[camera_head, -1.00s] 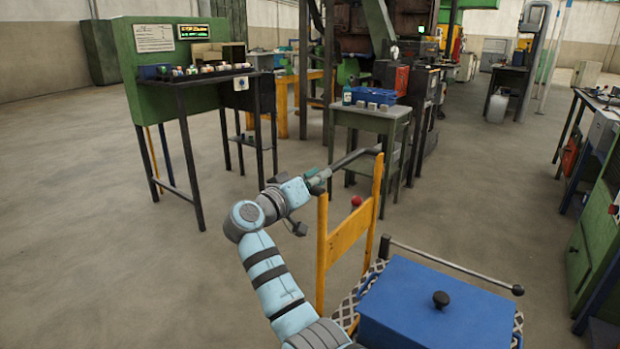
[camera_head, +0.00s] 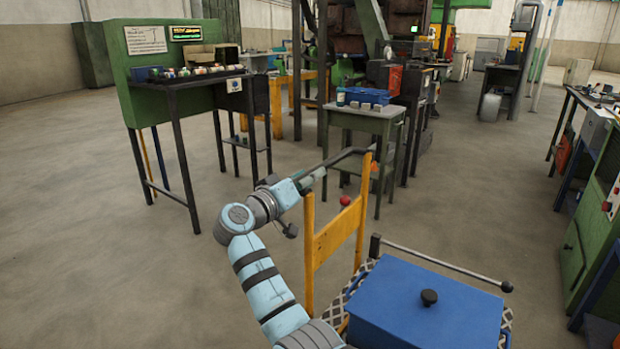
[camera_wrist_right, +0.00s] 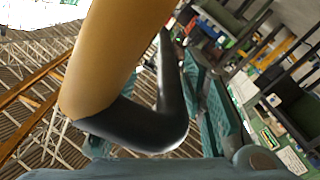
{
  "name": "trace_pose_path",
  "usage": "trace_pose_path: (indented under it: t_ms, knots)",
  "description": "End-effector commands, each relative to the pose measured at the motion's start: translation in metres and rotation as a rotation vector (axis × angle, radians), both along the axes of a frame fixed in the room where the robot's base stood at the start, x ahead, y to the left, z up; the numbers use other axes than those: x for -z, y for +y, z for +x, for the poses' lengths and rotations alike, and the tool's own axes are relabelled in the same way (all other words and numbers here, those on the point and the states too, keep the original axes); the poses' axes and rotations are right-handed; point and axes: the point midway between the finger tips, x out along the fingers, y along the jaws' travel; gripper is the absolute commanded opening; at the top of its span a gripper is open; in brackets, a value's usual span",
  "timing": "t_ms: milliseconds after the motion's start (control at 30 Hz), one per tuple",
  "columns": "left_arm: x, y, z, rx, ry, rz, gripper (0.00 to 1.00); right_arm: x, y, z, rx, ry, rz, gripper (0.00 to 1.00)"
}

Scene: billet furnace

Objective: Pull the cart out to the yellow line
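The cart has a blue box with a black knob (camera_head: 429,297), a yellow upright frame (camera_head: 335,235) and a black handle bar (camera_head: 345,158) along the frame's top. My right gripper (camera_head: 314,179) is at the left end of this bar, by the top of the near yellow post. In the right wrist view the yellow post (camera_wrist_right: 110,55) and the bent black bar (camera_wrist_right: 150,128) fill the foreground, with a teal finger (camera_wrist_right: 198,85) close beside the bar. The other finger's contact is hidden. My left gripper is out of view. No yellow line shows on the floor.
A small grey-green table (camera_head: 365,115) with a blue bin stands behind the cart. A green workstation (camera_head: 125,95) is at the left. A green cabinet (camera_head: 590,235) stands close to the cart's right. The floor (camera_head: 120,270) at the left is open.

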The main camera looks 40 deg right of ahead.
Motion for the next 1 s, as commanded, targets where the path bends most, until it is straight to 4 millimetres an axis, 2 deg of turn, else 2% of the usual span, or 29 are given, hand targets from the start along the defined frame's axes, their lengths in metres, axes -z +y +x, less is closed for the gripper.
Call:
trace_pose_path:
  t_ms: [167,400,500,633,1000]
  knots:
    - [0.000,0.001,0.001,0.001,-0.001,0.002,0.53,0.002,0.029,-0.008,-0.005,0.000,0.005,0.38]
    - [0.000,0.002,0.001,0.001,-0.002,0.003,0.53,0.002,0.090,-0.029,-0.004,0.001,0.004,0.38]
    - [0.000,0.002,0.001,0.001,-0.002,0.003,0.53,0.001,0.105,-0.034,-0.003,0.001,0.003,0.38]
    - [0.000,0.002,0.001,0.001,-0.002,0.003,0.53,0.001,0.112,-0.037,0.000,0.001,0.001,0.38]
    - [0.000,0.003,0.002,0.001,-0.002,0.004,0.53,0.001,0.111,-0.037,-0.001,0.001,0.000,0.38]
